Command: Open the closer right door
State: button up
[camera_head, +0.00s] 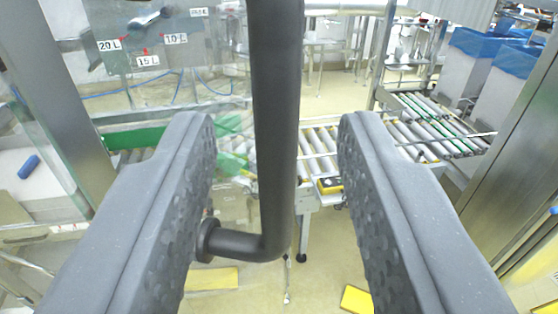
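The door is a transparent panel (105,100) with a metal edge, filling the left part of the head view. Its black bar handle (275,110) runs upright through the middle of the view and bends left at the bottom to a round mount. My gripper (280,150) is open, with its left finger and right finger on either side of the handle. The handle is nearer the left finger, and a gap shows between it and the right finger. I cannot tell whether the left finger touches the handle mount.
A steel frame post (515,150) stands at the right and another metal post (55,100) at the left. Beyond the door are roller conveyors (430,125) and bins with blue liners (490,60). Yellow marks (357,299) lie on the pale floor.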

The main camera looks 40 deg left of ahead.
jog(key=v, duration=0.9)
jog(key=shift+s, duration=0.1)
grip_shut()
jog(key=shift+b, duration=0.35)
